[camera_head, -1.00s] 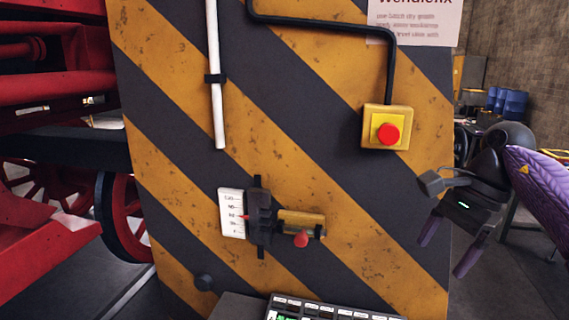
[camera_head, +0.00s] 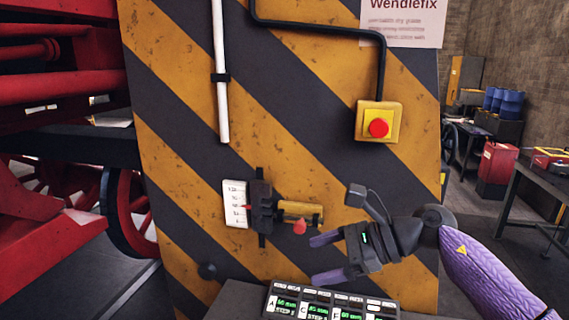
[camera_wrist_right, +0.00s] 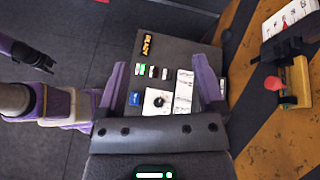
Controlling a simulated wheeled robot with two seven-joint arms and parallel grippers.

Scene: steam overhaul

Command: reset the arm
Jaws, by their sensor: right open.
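A yellow arm (camera_head: 299,209) with a red knob (camera_head: 300,227) sticks out to the right from a black slide (camera_head: 262,207) on the striped panel. A white scale (camera_head: 236,204) with a red pointer stands left of the slide. In the right wrist view the yellow arm (camera_wrist_right: 297,80) and red knob (camera_wrist_right: 273,83) are at the right edge. My right gripper (camera_head: 322,258) is open and empty, below and right of the knob, apart from it. Purple and dark parts at the left of the wrist view look like my left arm; its jaws are unclear.
A red button on a yellow box (camera_head: 379,122) sits above right. A grey console (camera_wrist_right: 172,48) with small displays and a dial lies below, between my fingers in the wrist view. A white pipe (camera_head: 220,90) runs down the panel. Red machinery (camera_head: 60,90) stands left.

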